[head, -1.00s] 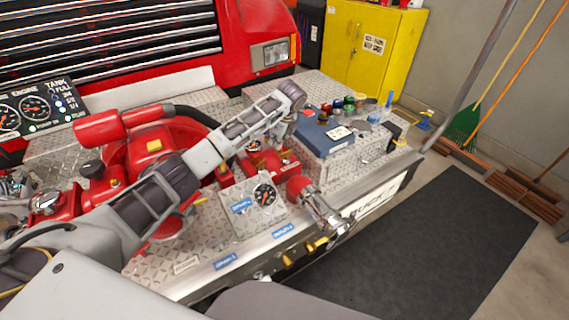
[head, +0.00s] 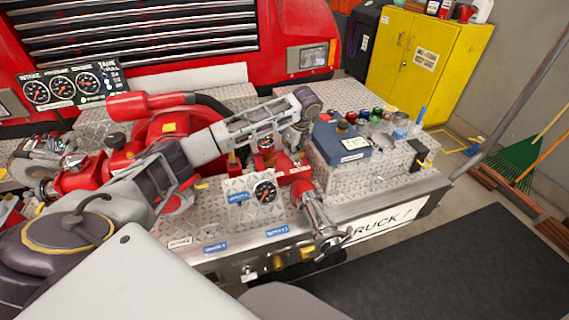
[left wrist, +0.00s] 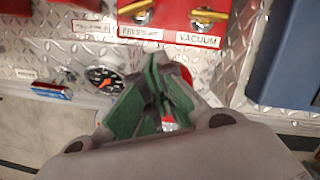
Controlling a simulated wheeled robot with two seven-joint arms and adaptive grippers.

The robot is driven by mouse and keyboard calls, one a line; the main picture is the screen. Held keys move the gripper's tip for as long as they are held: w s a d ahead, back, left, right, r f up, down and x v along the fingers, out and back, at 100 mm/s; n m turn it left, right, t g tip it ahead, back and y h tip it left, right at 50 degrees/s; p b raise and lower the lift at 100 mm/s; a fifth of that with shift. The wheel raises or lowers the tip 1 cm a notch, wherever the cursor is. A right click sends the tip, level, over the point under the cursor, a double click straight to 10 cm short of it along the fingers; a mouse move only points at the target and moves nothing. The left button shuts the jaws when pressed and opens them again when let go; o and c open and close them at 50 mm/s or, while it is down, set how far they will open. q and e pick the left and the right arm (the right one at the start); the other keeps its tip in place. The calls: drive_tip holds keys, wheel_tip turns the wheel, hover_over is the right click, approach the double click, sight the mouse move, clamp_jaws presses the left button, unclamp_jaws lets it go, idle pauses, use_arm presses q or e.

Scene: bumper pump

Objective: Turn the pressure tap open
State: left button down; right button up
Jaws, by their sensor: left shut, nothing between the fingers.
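The pressure tap has a yellow lever (left wrist: 136,7) on a red block at the top of the left wrist view. It stands above a white PRESSURE label (left wrist: 141,32). The lever is cut by the picture edge, so its full angle is hard to tell. My left gripper (left wrist: 160,90) has green-padded fingers, shut and empty, below the label in that view and apart from the lever. In the head view my left gripper (head: 295,140) hangs down from its wrist over the red block, which it partly hides. I cannot pick out the lever there. My right gripper is not in view.
A second yellow lever (left wrist: 209,15) sits beside it above a VACUUM label (left wrist: 199,40). A round gauge (head: 265,191) is on the tread-plate panel. A blue box (head: 340,143) stands close right of my left wrist. A chrome outlet (head: 318,220) juts out at the front.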

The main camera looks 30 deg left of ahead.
sight(271, 163)
use_arm(q)
drive_tip(key=a+f, duration=0.1)
drive_tip(key=f, duration=0.2)
drive_tip(key=w+a+f, duration=0.1)
drive_tip(key=a+f, duration=0.1)
drive_tip(key=f, duration=0.1)
drive_tip(key=a+f+p, duration=0.1)
drive_tip(key=a+f, duration=0.1)
drive_tip(key=f, duration=0.1)
drive_tip(key=shift+w+f, duration=0.25)
drive_tip(key=shift+f, duration=0.05)
drive_tip(key=shift+w+a, duration=0.2)
drive_tip(key=shift+a, duration=0.45)
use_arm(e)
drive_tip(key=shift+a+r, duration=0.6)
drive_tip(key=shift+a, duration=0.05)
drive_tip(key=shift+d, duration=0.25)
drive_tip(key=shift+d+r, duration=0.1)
use_arm(q)
drive_tip(key=shift+w+n+p, duration=0.45)
drive_tip(key=shift+n+p, duration=0.2)
drive_tip(key=shift+n, duration=0.45)
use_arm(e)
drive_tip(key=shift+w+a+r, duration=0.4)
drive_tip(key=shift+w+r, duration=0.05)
